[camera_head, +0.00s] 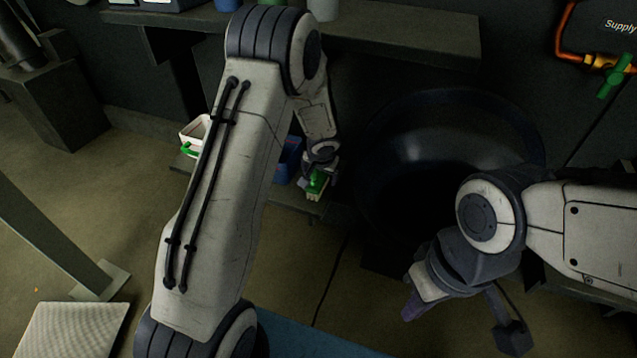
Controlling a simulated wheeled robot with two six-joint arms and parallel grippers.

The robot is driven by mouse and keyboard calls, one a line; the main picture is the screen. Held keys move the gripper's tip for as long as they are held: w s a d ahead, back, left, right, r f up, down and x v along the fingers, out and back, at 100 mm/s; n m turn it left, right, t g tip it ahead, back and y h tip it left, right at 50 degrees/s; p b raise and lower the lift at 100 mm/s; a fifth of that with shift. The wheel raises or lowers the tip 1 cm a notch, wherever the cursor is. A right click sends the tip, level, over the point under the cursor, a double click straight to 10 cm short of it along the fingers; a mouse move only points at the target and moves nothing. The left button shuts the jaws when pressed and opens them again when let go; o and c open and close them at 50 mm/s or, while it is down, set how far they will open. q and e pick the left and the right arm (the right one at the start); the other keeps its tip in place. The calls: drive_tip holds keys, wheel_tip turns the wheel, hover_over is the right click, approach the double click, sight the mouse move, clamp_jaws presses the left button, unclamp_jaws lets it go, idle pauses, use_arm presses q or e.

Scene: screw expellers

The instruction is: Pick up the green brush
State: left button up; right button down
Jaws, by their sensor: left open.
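The green brush (316,184) shows small near the middle of the view, with a green body and pale bristles at its lower end. It is at a low ledge beside a blue container. My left gripper (314,178) is open and right at the brush, its fingers close around the brush's upper part. The fingers are small and dark, so I cannot tell whether they touch it. My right gripper (462,322) is at the lower right, well away from the brush, with its fingers spread and nothing between them.
A blue container (289,160) stands just left of the brush, partly behind my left arm. A white bin (196,131) with a green item (188,149) is further left. A large dark round opening (420,170) lies to the right. A shelf (400,38) runs above.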

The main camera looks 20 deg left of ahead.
use_arm(q)
drive_tip(key=shift+w+f, duration=0.1)
drive_tip(key=shift+f, duration=0.05)
clamp_jaws()
